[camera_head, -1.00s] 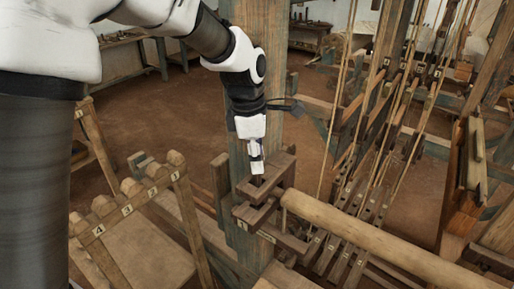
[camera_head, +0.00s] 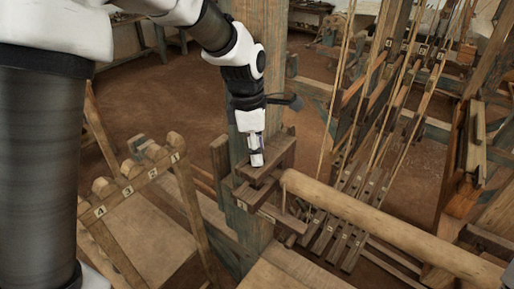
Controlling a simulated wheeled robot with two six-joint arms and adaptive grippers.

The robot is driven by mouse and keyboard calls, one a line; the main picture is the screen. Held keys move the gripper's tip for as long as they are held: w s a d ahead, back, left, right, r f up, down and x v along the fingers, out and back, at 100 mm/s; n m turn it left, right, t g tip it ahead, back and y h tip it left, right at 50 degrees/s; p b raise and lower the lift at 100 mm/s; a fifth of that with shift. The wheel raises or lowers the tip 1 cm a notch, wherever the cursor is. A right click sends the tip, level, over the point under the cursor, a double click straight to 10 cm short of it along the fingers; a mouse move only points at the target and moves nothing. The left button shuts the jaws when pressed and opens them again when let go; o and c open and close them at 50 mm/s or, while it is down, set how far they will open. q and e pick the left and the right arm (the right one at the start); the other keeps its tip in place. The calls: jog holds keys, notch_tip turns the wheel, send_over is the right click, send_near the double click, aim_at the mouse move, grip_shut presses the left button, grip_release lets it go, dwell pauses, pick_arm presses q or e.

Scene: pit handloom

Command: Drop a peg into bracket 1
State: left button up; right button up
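Bracket 1 (camera_head: 274,167) is a brown wooden bracket on the upright post (camera_head: 262,60), with a small "1" label on its lower left end. My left gripper (camera_head: 257,160) points down at the bracket, its pale narrow fingertips right at the top of the wood. The fingers look close together. No peg can be made out now; the fingertips and the bracket's wood hide whatever is between or below them, so I cannot tell whether the gripper holds one. My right gripper is not in view.
A thick round wooden beam (camera_head: 390,228) runs from the bracket to the lower right. A wooden rack (camera_head: 139,184) with several numbered places stands at the left. Treadles (camera_head: 345,225) and hanging cords fill the right. Open floor (camera_head: 150,100) lies behind.

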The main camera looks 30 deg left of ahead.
pick_arm(q)
jog(key=shift+o, duration=0.4)
jog(key=shift+r, duration=0.3)
notch_tip(320, 180, up, 11)
jog(key=a, duration=0.1)
jog(key=shift+s+a, duration=0.15)
jog(key=shift+s, duration=0.15)
